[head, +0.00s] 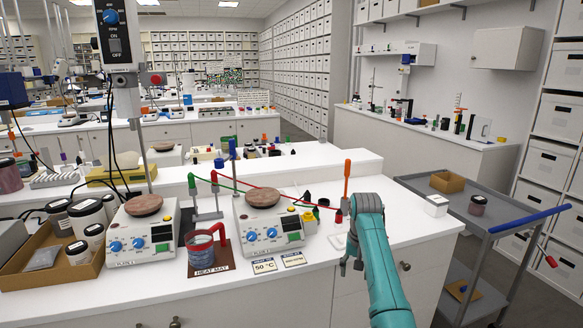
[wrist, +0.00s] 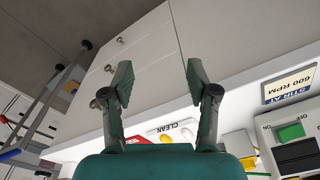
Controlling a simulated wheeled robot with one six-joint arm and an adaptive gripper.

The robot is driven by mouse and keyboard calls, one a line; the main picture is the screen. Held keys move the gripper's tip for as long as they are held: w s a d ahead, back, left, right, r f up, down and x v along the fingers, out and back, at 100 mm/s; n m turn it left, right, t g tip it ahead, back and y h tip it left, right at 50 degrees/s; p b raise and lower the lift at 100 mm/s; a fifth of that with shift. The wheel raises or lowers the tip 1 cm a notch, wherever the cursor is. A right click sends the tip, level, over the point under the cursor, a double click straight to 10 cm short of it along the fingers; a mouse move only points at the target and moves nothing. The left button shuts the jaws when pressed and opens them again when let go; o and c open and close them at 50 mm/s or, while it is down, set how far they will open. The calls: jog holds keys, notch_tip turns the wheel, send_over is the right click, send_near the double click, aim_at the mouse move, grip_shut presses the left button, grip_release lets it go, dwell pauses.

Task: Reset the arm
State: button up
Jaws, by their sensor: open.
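My gripper (head: 353,262) is at the front edge of the white bench (head: 200,303), at the end of my teal arm, which reaches in from the lower right. In the wrist view my gripper (wrist: 160,85) shows two dark fingers spread apart with nothing between them. Behind the fingers are the grey drawer fronts of the bench and the floor. The bench top lies along the lower part of the wrist view.
Two hot plates (head: 143,233) (head: 268,220), a red-handled jug (head: 205,245) and label cards (head: 264,266) stand on the bench left of my arm. A grey cart (head: 470,222) with a jar (head: 477,204) and an open box (head: 447,182) stands to the right.

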jog(key=s+f+t, duration=0.2)
jog(key=s+f, duration=0.3)
jog(key=f, duration=0.7)
jog(key=s+f+t, duration=0.1)
jog(key=s+f, duration=0.3)
jog(key=f, duration=0.8)
jog(key=s+f+n+t, duration=0.1)
jog(key=s+f+t, duration=0.1)
jog(key=s+f, duration=0.6)
jog(key=s+f+t, duration=0.2)
jog(key=s+f, duration=0.1)
jog(key=s, duration=0.9)
jog(key=s+r+t, duration=0.2)
jog(key=s+r, duration=0.1)
jog(key=s, duration=0.8)
jog(key=s+r+t, duration=0.1)
jog(key=s+r, duration=0.2)
jog(key=s, duration=0.8)
jog(key=s+r+t, duration=0.2)
jog(key=s+r, duration=0.6)
jog(key=r, duration=0.3)
jog(key=s+r+n+t, duration=0.1)
jog(key=s+r+t, duration=0.1)
jog(key=s+r, duration=0.6)
notch_tip(320, 180, up, 4)
jog(key=shift+s+a+r, duration=0.1)
jog(key=shift+s+a, duration=0.05)
jog(key=shift+s, duration=0.1)
